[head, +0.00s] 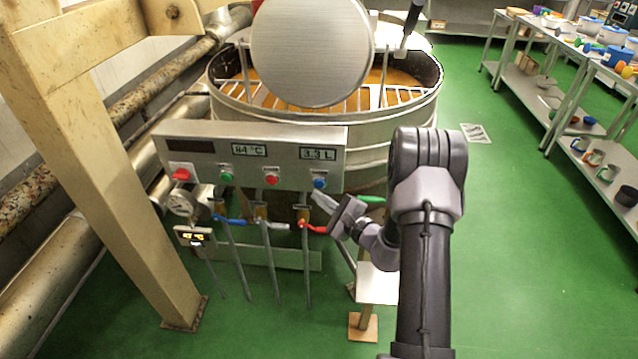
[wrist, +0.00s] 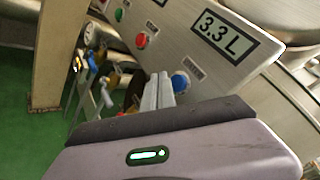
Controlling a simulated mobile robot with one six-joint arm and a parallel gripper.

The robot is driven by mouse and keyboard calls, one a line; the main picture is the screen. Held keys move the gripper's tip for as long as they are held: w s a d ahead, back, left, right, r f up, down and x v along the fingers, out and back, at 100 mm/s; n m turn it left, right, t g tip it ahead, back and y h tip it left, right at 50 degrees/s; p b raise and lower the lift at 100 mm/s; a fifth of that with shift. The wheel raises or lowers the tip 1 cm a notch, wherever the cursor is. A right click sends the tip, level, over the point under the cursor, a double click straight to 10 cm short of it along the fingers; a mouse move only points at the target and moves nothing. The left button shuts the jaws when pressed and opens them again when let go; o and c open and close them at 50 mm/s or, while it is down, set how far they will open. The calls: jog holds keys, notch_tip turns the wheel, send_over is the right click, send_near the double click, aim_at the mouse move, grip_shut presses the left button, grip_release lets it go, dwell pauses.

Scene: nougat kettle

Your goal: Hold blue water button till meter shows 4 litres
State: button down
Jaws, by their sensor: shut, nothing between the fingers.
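The blue button (head: 319,183) is at the right end of the steel control panel (head: 290,147), below the litre meter (head: 318,153). In the wrist view the meter (wrist: 226,37) reads 3.3 L. My gripper (head: 316,196) is shut and empty, its fingertips just below the blue button in the head view. In the wrist view the fingertips (wrist: 159,80) overlap the left side of the blue button (wrist: 181,81). I cannot tell whether they touch or press it.
A red button (head: 271,179), a green button (head: 227,176) and a red switch (head: 181,174) sit further left. A display reads 84 °C (head: 249,150). Blue and red valve handles (head: 313,227) hang below. The large kettle (head: 228,110) stands behind. Green floor is open at right.

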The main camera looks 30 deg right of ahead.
jog(key=shift+w+d, duration=0.35)
jog(key=shift+w, duration=0.15)
jog(key=shift+w, duration=0.1)
dwell(1.6)
jog(key=shift+w+d, duration=0.25)
jog(key=shift+w+d+b, duration=0.25)
jog(key=shift+w+b, duration=0.15)
dwell(2.5)
jog(key=shift+s, duration=0.1)
jog(key=shift+s+a, duration=0.5)
jog(key=shift+s, duration=0.15)
jog(key=shift+b, duration=0.3)
jog(key=s+a, duration=0.1)
jog(key=s, duration=0.1)
jog(key=s+a+b, duration=0.1)
jog(key=s, duration=0.1)
jog(key=shift+a, duration=0.4)
